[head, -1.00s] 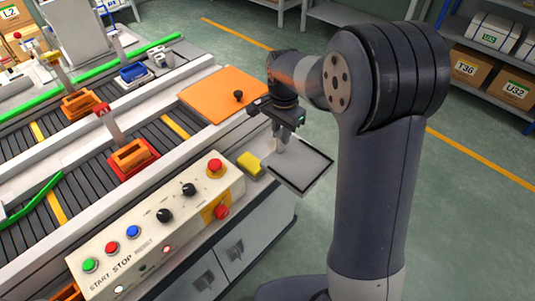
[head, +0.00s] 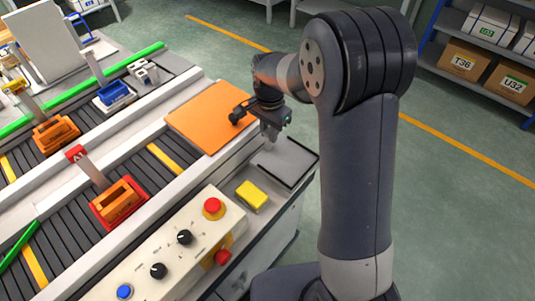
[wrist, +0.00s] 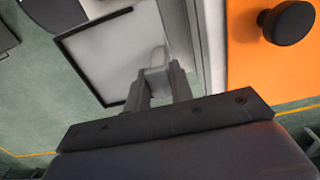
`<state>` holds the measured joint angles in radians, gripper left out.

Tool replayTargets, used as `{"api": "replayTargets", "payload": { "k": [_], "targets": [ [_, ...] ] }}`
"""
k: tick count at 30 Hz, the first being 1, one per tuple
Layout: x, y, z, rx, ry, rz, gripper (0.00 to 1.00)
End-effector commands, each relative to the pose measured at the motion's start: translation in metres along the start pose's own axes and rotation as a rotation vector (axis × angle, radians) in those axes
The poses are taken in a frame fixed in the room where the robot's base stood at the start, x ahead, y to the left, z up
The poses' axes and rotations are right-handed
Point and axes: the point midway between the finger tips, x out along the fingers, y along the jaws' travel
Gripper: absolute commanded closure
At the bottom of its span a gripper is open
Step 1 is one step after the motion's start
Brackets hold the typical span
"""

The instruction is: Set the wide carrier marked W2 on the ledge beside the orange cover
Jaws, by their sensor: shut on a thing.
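A wide, flat grey tray with a dark rim (head: 291,158), apparently the carrier, is held by my gripper (head: 270,135). In the wrist view the tray (wrist: 105,55) has a pale upright grip, and my gripper (wrist: 158,78) is shut on it. No W2 mark is readable. The orange cover (head: 212,113) with its black knob lies just left of the gripper; it also shows in the wrist view (wrist: 280,75). The tray is over the pale ledge (head: 228,182), near its outer edge, apart from the cover. I cannot tell whether it touches the ledge.
A yellow block (head: 252,195) sits on the ledge, nearer the camera than the tray. The control panel (head: 170,250) with buttons and knobs is in front. Red (head: 119,203) and orange (head: 56,133) carriers stand on the belts. Open floor lies right of the ledge.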

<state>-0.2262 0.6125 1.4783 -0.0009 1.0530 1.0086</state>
Motion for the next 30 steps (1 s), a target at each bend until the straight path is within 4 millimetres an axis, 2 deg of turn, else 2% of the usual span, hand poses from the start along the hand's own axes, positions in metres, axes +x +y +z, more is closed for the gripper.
{"api": "replayTargets", "payload": {
  "k": [3,11,17,28,29,30],
  "targets": [
    [0.019,0.000,0.000,0.000,-0.001,0.001,1.00],
    [0.038,-0.001,0.000,0.000,0.000,0.000,1.00],
    [0.064,0.000,0.000,0.000,-0.001,0.001,1.00],
    [0.070,-0.001,-0.001,0.000,0.002,-0.002,1.00],
    [0.070,-0.001,0.000,0.000,0.001,-0.001,0.76],
    [0.070,-0.001,0.000,0.000,0.001,-0.001,0.73]
  ]
}}
